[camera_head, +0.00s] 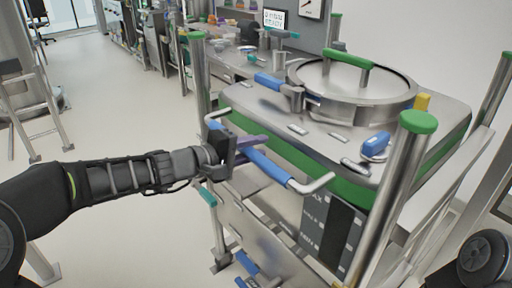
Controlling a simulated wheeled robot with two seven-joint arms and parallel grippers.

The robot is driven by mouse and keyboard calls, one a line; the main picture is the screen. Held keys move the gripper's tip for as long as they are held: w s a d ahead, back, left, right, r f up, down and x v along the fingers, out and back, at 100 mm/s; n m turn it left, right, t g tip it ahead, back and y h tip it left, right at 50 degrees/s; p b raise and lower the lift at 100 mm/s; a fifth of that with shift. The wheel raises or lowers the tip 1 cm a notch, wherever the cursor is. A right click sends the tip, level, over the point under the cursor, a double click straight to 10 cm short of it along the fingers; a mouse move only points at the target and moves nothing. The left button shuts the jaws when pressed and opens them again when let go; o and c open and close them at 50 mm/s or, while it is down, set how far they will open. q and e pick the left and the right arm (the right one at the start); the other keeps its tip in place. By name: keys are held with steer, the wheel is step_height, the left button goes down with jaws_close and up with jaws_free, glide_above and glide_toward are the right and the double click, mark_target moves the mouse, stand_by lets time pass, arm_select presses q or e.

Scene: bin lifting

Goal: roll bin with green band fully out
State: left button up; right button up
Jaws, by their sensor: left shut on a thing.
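The steel bin with the green band (352,190) stands in front of me, with a round lid (352,84) and a green handle (347,58) on top. A blue-gripped push handle (268,168) sticks out from its near left side. My left gripper (238,152) is shut on this blue handle near its left end. Part of the handle is hidden by the gripper. My right gripper is not in view; only a dark part of my body shows at the bottom right.
Steel posts with green caps (418,122) stand around the bin's corners, close to its sides. A bench with several items (230,62) runs along the back. A stepladder (30,110) stands at the left. The floor (120,100) between is clear.

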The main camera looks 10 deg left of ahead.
mark_target(245, 153)
arm_select(q)
jaws_close()
stand_by(0.7)
steer(key=shift+s+a+f+b, duration=0.35)
steer(key=shift+a+b, duration=0.05)
steer(key=shift+b, duration=0.35)
steer(key=shift+s+a, duration=0.2)
steer(key=shift+s, duration=0.05)
steer(key=shift+v, duration=0.8)
steer(key=o, duration=0.5)
jaws_free()
steer(key=shift+d+r, duration=0.1)
steer(key=shift+o, duration=0.9)
steer(key=shift+w+d, duration=0.1)
steer(key=shift+w, duration=0.15)
steer(key=shift+o, duration=1)
